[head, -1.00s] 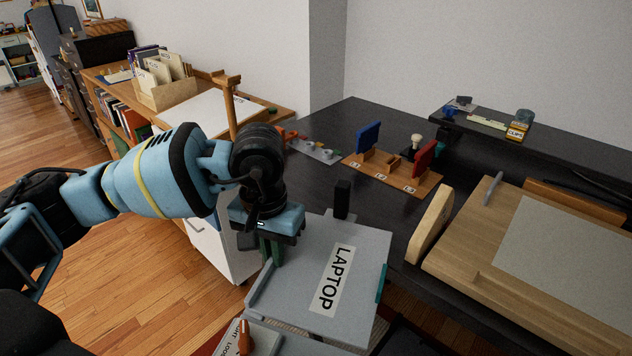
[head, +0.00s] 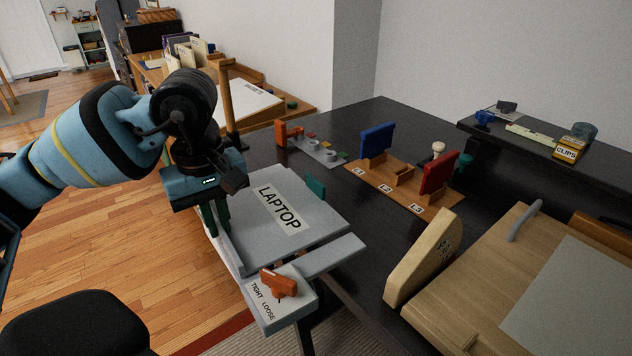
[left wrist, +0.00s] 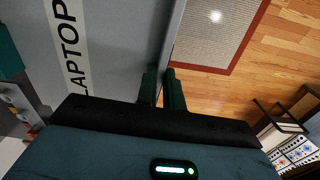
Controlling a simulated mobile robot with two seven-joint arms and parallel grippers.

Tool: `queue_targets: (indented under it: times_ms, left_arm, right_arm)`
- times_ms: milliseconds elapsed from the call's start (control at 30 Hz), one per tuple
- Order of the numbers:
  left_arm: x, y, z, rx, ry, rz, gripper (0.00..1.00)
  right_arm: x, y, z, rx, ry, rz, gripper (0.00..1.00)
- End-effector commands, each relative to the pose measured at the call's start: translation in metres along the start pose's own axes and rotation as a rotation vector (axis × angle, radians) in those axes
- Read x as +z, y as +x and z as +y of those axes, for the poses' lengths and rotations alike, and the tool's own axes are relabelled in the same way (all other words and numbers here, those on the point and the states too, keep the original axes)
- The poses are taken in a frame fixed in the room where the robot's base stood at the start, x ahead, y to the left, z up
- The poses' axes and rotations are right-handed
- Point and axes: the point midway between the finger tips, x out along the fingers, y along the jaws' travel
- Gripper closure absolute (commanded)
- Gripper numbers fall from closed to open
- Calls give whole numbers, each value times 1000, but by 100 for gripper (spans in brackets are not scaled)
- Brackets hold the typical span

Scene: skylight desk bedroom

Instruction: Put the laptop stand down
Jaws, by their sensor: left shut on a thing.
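The laptop stand is a flat grey platform (head: 320,218) with a white LAPTOP label, at the desk's near left corner in the head view. It also shows in the left wrist view (left wrist: 105,40). My left gripper (head: 216,222) is shut on its left edge; in the left wrist view the dark green fingers (left wrist: 162,92) close on that edge. A grey block (head: 290,305) marked TIGHT and LOOSE, with an orange knob (head: 278,284), sits at the platform's near side. I cannot tell whether the platform touches the desk. My right gripper is out of view.
The black desk (head: 340,160) holds a wooden rack (head: 400,190) with blue and red pieces behind the platform. A wooden drawing board (head: 480,280) fills the right.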

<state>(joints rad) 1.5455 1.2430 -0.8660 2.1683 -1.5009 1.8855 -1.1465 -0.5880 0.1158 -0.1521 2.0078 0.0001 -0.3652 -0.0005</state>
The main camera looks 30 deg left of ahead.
Motion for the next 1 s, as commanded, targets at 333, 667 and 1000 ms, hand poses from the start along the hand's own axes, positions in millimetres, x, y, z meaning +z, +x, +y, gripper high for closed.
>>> queue_targets:
  times_ms: [333, 667, 1000]
  left_arm:
    - [-6, -4, -8, 6, -77, 10, 100]
    - [-37, -2, 25, 10, -78, 8, 100]
    - [-80, 4, 66, 7, -77, 9, 100]
  right_arm:
    - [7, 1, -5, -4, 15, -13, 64]
    - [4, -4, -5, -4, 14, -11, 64]
    - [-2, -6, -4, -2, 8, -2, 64]
